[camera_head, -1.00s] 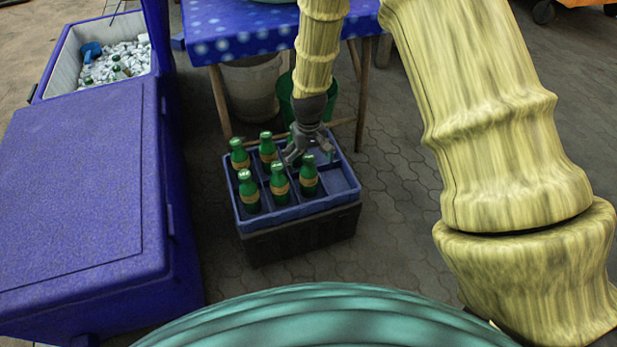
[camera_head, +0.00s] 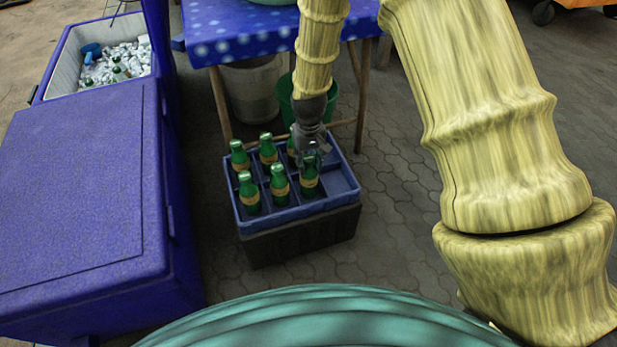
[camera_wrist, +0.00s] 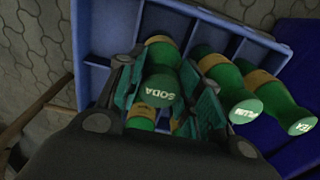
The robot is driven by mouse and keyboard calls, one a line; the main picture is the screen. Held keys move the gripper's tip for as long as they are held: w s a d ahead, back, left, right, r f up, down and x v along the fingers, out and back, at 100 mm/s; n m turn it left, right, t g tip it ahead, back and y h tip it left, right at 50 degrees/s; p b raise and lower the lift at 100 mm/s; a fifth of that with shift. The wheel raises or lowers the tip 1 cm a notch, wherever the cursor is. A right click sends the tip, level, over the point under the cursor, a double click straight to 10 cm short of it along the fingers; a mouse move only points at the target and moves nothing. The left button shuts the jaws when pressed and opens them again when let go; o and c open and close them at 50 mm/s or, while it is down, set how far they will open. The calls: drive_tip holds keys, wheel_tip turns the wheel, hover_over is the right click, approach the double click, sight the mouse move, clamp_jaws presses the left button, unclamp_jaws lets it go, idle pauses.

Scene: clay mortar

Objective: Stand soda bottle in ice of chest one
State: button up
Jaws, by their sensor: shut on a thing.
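The soda bottle (camera_head: 309,182), green with a tan label, stands in the near row of the blue crate (camera_head: 345,197). Its cap reads SODA in the wrist view (camera_wrist: 160,86). My gripper (camera_head: 312,156) is shut on its upper part from above, with a finger on each side. The bottle is still within its compartment. Ice (camera_head: 128,51) fills the open blue chest (camera_head: 66,72) at the upper left; green bottles and a blue scoop (camera_head: 91,50) are in it. I cannot read any number on the chest.
Plum (camera_wrist: 243,106) and tea (camera_wrist: 298,121) bottles stand beside the soda bottle. A closed blue lid (camera_head: 75,190) lies left. A dotted blue table (camera_head: 240,45) stands behind the crate. Paved floor is clear to the right.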

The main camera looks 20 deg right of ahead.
wheel_tip(320, 180, up, 19)
drive_tip(key=p, duration=1.6)
drive_tip(key=shift+p, duration=0.4)
drive_tip(key=shift+f, duration=0.15)
drive_tip(key=shift+s, duration=0.1)
idle(0.6)
